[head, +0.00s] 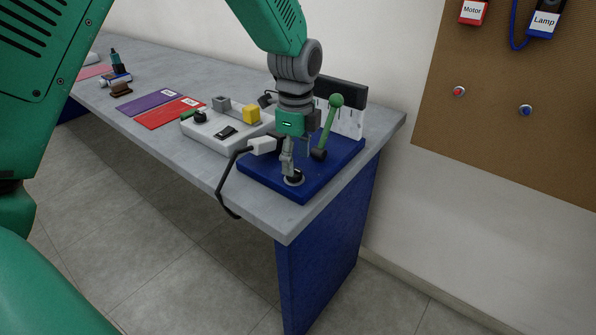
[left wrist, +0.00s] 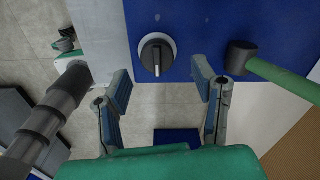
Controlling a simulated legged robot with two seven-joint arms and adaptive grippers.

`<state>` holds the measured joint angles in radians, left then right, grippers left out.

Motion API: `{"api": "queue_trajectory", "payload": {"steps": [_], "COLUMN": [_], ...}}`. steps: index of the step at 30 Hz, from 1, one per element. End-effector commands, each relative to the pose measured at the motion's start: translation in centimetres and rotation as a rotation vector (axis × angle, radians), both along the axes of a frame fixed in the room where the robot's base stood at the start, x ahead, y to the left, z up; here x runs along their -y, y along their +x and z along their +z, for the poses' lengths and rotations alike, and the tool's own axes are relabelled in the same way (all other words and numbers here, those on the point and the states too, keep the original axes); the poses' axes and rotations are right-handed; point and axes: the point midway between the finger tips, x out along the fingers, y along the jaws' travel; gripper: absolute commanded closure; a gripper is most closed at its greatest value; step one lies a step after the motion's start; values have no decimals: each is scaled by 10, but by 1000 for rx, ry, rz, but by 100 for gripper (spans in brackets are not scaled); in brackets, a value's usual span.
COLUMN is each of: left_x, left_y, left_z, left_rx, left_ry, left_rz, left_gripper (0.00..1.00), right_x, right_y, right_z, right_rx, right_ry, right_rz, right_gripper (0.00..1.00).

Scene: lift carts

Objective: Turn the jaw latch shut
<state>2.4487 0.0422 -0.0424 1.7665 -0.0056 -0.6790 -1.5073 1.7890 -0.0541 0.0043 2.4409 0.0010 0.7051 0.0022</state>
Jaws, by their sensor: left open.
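The jaw latch looks to be the round black knob (left wrist: 156,55) with a pale pointer mark, on the blue base plate (left wrist: 200,18) in the left wrist view. Its pointer lies nearly along the picture's vertical. In the head view the knob (head: 293,179) sits near the front corner of the blue base (head: 312,190). My left gripper (head: 289,165) reaches down over it. In the left wrist view the gripper (left wrist: 162,84) is open, with one finger to each side below the knob; contact cannot be told. My right gripper is not in view.
A green lever (head: 330,125) with a ball end stands close right of my gripper; its dark hub (left wrist: 240,56) is near the right finger. A black cable (head: 224,190) hangs over the bench's front edge. A pale tray (head: 222,141) stands left.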

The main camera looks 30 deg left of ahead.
Motion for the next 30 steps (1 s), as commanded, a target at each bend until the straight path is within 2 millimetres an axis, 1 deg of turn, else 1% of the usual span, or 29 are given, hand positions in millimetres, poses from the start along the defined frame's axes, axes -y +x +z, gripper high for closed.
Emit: {"api": "queue_trajectory", "payload": {"steps": [1,6,10,18,20,21,22,23,30], "left_x": [-1,1,2,3,2,2,1,1,-1], "left_y": [-1,-1,-1,-1,-1,-1,-1,-1,-1], "left_z": [-10,-28,-33,-34,-34,-34,-34,-34,-35], "left_rx": [-3,-1,1,2,2,1,1,1,0], "left_ry": [1,2,3,4,3,2,2,2,2], "left_rz": [0,1,0,0,0,0,0,0,11], "left_gripper": [47,47,47,47,68,82,93,97,96], "right_x": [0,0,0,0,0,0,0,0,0], "right_y": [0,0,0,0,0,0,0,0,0], "right_z": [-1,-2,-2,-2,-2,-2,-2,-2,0], "right_rx": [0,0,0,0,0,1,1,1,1], "right_ry": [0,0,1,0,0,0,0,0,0], "right_rz": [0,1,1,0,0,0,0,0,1], "right_gripper": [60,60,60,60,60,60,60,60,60]}}
